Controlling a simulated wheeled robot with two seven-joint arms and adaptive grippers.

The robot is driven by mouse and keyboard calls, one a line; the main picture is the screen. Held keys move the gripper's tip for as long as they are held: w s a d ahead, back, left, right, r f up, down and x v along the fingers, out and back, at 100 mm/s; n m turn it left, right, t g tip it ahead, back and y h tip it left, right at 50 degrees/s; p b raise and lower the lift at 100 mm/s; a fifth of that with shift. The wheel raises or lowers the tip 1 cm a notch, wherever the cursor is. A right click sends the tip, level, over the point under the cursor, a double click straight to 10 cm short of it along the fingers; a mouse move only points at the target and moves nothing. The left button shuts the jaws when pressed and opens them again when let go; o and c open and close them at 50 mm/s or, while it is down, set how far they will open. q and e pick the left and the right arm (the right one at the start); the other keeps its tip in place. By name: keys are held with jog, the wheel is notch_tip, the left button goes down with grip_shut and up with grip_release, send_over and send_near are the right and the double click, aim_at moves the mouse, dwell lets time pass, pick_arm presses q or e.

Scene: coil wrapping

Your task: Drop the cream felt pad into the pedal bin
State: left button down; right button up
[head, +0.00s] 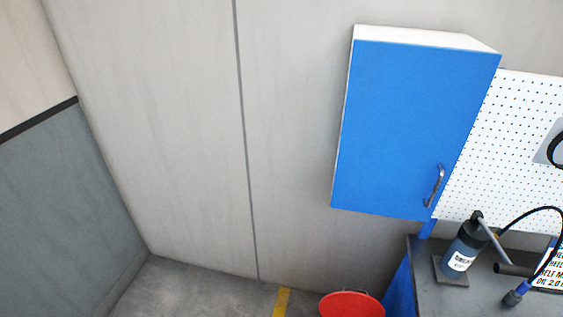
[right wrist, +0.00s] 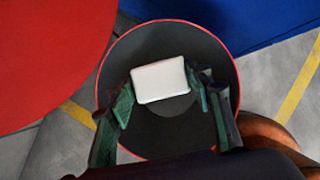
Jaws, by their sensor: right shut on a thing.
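In the right wrist view, the cream felt pad (right wrist: 159,79) is a pale rounded rectangle between the two dark green fingers of my right gripper (right wrist: 161,90). The gripper is shut on the pad by its left and right edges. Below it is the round pedal bin (right wrist: 133,52), with a dark inside and a thin red rim. From this view the pad lies within the mouth's outline; its height above the rim is hard to tell. A large red disc, apparently the raised lid (right wrist: 45,60), stands at the left. My left gripper is in neither view.
In the head view, a red round top (head: 351,305) shows at the bottom edge beside a workbench (head: 420,295) holding a dark bottle (head: 463,250). A blue wall cabinet (head: 410,130) hangs above. Yellow floor tape (head: 282,302) lies left of the red top. The floor further left is clear.

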jog(key=o, duration=1.2)
jog(key=v, duration=1.2)
jog(key=shift+r, duration=0.1)
